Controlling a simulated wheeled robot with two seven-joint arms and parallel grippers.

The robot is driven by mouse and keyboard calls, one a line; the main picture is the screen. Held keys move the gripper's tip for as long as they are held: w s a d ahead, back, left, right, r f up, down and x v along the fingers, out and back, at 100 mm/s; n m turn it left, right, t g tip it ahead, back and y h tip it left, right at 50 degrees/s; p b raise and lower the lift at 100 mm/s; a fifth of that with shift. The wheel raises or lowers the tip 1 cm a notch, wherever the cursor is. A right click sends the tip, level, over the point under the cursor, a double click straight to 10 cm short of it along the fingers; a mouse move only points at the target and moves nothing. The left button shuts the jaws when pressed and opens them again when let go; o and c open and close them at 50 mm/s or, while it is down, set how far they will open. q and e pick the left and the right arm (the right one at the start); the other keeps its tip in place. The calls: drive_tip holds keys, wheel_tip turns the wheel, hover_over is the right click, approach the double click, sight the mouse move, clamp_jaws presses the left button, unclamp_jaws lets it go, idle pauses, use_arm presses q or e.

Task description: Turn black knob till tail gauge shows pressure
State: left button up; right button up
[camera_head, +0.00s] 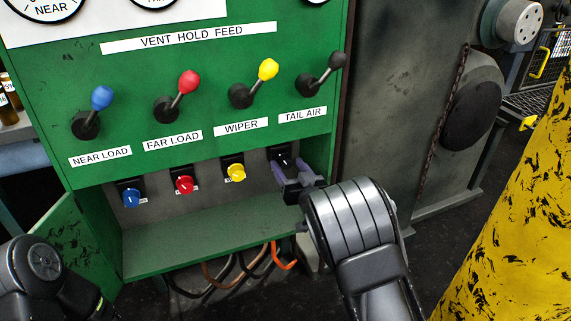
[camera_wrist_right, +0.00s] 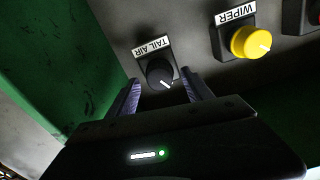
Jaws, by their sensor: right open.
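The black knob (camera_wrist_right: 160,72) sits under a TAIL AIR label, with a white pointer line on its face. My right gripper (camera_wrist_right: 163,92) is open, with one finger on each side of the knob; I cannot tell whether they touch it. In the head view the black knob (camera_head: 283,161) is partly hidden behind my right gripper (camera_head: 297,180).
Blue (camera_head: 131,198), red (camera_head: 184,185) and yellow (camera_head: 236,172) knobs sit in the same recess. Levers with coloured tips, including the black TAIL AIR lever (camera_head: 322,74), stand above. A green ledge (camera_head: 200,238) lies below. A yellow column (camera_head: 510,220) is at right.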

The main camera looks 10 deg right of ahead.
drive_tip(key=shift+w+a, duration=0.15)
drive_tip(key=shift+w, duration=0.55)
drive_tip(key=shift+w+a, duration=0.1)
drive_tip(key=shift+w, duration=0.55)
clamp_jaws()
drive_tip(key=shift+f+b, duration=0.1)
drive_tip(key=shift+b, duration=0.2)
